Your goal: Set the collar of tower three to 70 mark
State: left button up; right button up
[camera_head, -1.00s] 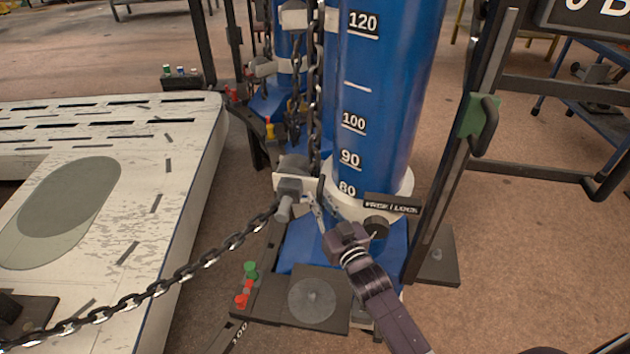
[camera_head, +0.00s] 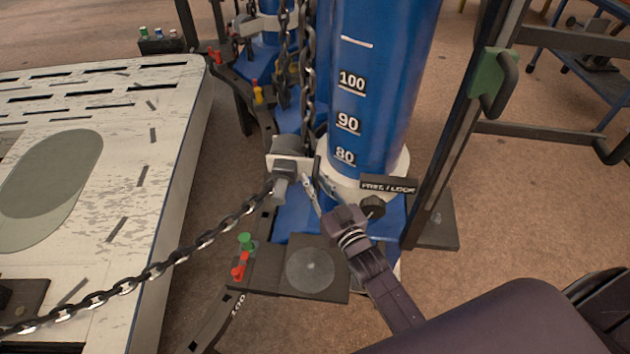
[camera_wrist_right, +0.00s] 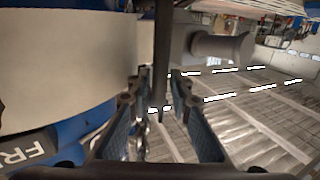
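The collar rings the tower's foot. A dark knob (camera_head: 372,207) sits below a "FREE / LOCK" plate (camera_head: 388,184) on its front. My right gripper (camera_head: 313,186) is at the collar's left front. In the right wrist view its open fingers (camera_wrist_right: 154,95) stand on either side of a thin dark upright rod (camera_wrist_right: 161,50), with a gap at the right finger. The pale collar (camera_wrist_right: 65,65) fills the left there. My left gripper is out of view.
A chain (camera_head: 150,275) runs from a grey bracket (camera_head: 290,155) to the lower left; other chains hang behind. A pale slotted platform (camera_head: 150,200) lies left.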

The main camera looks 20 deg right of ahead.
jog(key=shift+s+f, duration=0.1)
jog(key=shift+s, duration=0.05)
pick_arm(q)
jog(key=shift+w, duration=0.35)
pick_arm(e)
jog(key=s+d, duration=0.1)
jog(key=s, duration=1)
jog(key=shift+s, duration=0.4)
